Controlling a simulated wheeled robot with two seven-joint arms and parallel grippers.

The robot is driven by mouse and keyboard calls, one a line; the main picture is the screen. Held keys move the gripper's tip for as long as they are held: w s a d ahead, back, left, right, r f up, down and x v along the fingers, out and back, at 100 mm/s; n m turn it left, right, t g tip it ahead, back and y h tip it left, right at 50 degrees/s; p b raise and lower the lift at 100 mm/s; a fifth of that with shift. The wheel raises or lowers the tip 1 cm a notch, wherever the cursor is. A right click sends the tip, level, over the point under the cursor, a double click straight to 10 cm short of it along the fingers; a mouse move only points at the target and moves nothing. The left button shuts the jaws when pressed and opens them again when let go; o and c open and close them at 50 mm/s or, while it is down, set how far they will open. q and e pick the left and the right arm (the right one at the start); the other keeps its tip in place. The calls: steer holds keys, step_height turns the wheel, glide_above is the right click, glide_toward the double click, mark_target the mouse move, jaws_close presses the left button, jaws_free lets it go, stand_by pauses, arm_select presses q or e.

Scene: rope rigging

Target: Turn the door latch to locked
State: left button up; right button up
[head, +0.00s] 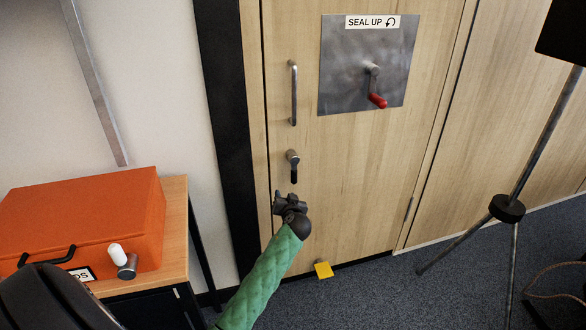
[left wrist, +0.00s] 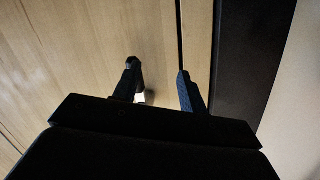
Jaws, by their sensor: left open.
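The wooden door (head: 345,165) fills the middle of the head view, with a small grey latch (head: 292,157) near its left edge. The latch's dark lever hangs straight down. My left gripper (head: 284,199) is just below the lever, in front of the door, and looks apart from it. In the left wrist view my left gripper (left wrist: 158,74) has its two fingers spread, with door wood behind them. A small pale patch shows by one finger's base; I cannot tell what it is. My right gripper is not in view.
A vertical bar handle (head: 294,93) is above the latch. A metal plate (head: 340,80) with a red-gripped crank (head: 376,99) and a "SEAL UP" label is to the right. A yellow wedge (head: 323,269) lies at the door's foot. An orange case (head: 90,215) sits on a cabinet at left. A tripod stands right.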

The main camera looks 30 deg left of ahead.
mark_target(294, 177)
arm_select(q)
steer(key=shift+w+a+r+n+t+h+p, duration=0.1)
steer(key=shift+w+a+r+n+t+p, duration=0.45)
steer(key=shift+w, duration=1.1)
steer(key=shift+w+a+r+n+t+h+p, duration=0.1)
steer(key=shift+w+a+r+t, duration=0.45)
steer(key=shift+w, duration=1.1)
steer(key=shift+w+a+r+n+t+h+p, duration=0.1)
steer(key=shift+w+a+n+t+p, duration=0.25)
steer(key=shift+w+t, duration=0.9)
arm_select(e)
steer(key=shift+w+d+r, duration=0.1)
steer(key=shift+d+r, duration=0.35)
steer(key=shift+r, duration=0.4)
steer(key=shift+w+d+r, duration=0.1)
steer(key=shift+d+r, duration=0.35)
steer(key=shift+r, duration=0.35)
arm_select(q)
steer(key=shift+w+g, duration=0.4)
steer(key=shift+g, duration=0.05)
jaws_close()
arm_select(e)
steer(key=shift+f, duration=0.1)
